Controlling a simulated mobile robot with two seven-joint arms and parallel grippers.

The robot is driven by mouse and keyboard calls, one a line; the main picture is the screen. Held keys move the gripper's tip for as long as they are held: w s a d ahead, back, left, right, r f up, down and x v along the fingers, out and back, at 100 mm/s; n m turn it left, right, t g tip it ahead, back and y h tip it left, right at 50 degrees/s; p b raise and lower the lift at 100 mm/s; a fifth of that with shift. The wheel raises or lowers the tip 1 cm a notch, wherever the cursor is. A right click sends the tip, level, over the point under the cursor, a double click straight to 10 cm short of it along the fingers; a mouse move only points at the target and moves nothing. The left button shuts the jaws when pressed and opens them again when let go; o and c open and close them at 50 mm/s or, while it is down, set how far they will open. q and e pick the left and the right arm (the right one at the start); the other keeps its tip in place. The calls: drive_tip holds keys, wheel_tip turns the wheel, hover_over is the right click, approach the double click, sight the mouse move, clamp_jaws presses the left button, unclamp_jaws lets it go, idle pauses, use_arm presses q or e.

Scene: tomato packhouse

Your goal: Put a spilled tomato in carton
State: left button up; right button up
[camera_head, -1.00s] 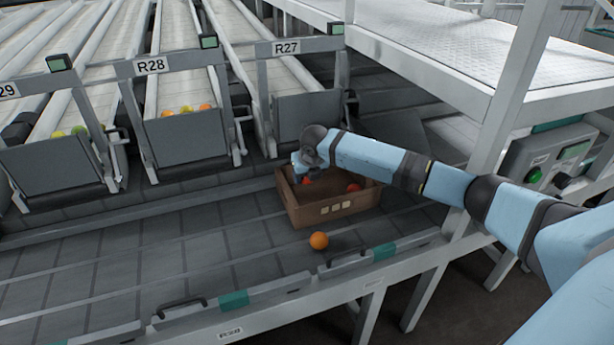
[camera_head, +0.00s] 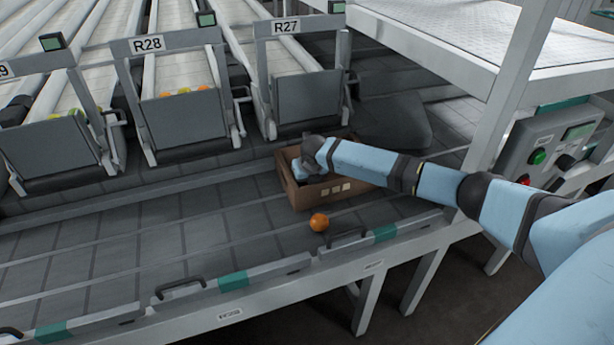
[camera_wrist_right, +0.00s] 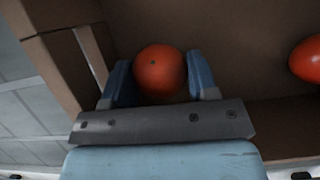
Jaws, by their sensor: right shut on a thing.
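A brown carton (camera_head: 307,196) stands on the grey table. My right gripper (camera_head: 306,172) reaches down into it, with its fingers hidden by my wrist in the head view. In the right wrist view it is shut on a red-orange tomato (camera_wrist_right: 160,70), held between the blue fingers inside the carton, close to a wall. A second red tomato (camera_wrist_right: 308,60) lies in the carton at the right edge of that view. An orange tomato (camera_head: 319,222) lies loose on the table just in front of the carton. My left gripper is not in view.
Behind the table stand chutes marked R27 (camera_head: 285,27) and R28 (camera_head: 149,44), the latter with several tomatoes. A low front rail (camera_head: 275,277) edges the table. A control box (camera_head: 548,150) and a white post (camera_head: 507,110) stand at right. The table left of the carton is clear.

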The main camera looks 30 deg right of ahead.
idle(0.7)
drive_tip(key=o, duration=0.8)
drive_tip(key=c, duration=0.3)
drive_tip(key=shift+c, duration=0.2)
